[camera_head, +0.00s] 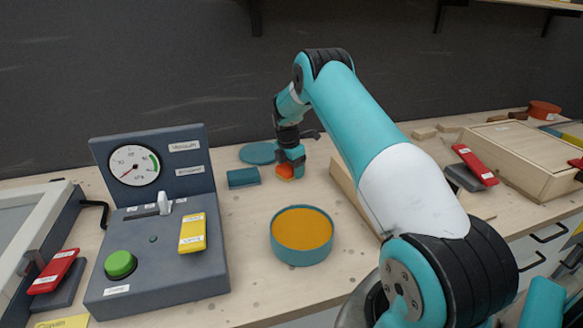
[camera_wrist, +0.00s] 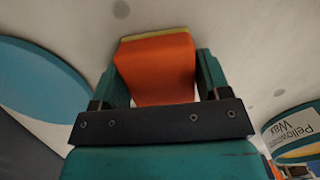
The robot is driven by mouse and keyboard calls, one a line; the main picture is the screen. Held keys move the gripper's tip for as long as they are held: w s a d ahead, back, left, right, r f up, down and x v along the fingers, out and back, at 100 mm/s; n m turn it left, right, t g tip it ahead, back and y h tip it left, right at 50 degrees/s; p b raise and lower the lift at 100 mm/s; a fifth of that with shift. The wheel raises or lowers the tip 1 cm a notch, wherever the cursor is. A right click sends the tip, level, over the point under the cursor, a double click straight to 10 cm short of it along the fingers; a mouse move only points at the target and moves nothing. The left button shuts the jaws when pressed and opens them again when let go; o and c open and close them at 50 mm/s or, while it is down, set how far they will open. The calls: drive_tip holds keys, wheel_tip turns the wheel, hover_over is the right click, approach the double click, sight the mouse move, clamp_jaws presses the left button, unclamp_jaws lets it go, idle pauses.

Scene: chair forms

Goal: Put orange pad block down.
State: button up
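The orange pad block (camera_wrist: 157,68) sits between the two teal fingers of my gripper (camera_wrist: 160,62), which touch or nearly touch its sides. It has a thin yellow layer along its far edge. In the head view the block (camera_head: 285,172) shows as a small orange patch under my gripper (camera_head: 291,160). It is low over the wooden bench (camera_head: 245,215), behind the round tin. I cannot tell whether the block touches the bench.
A teal tin of orange wax (camera_head: 302,251) stands nearer the front. A teal block (camera_head: 243,177) and a flat teal disc (camera_head: 258,153) lie left of my gripper. A gauge panel (camera_head: 160,248) stands left; a wooden box (camera_head: 525,153) is right. Bench around the gripper is partly clear.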

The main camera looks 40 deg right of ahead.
sight(288, 166)
drive_tip(key=shift+o, duration=1.4)
wheel_tip(288, 166, up, 12)
drive_tip(key=a+b, duration=0.1)
drive_tip(key=a, duration=0.1)
drive_tip(key=s+a+r+m, duration=0.2)
drive_tip(key=a+r, duration=0.4)
drive_tip(key=a, duration=0.6)
drive_tip(key=s+a+r+m+t+y, duration=0.1)
drive_tip(key=s+a+r, duration=0.25)
drive_tip(key=a, duration=0.35)
drive_tip(key=s+a+r+m+y, duration=0.1)
drive_tip(key=s+a+r+m, duration=0.1)
drive_tip(key=s+a, duration=0.4)
drive_tip(key=s+a+m+y, duration=0.1)
drive_tip(key=s+a, duration=0.4)
drive_tip(key=s, duration=0.3)
drive_tip(key=s+a+m+y, duration=0.1)
drive_tip(key=s+a, duration=0.3)
drive_tip(key=s, duration=0.4)
drive_tip(key=s+a+m+g+y, duration=0.1)
drive_tip(key=s+a+m, duration=0.2)
drive_tip(key=s+a, duration=0.2)
drive_tip(key=s, duration=0.3)
drive_tip(key=shift+a+y, duration=0.3)
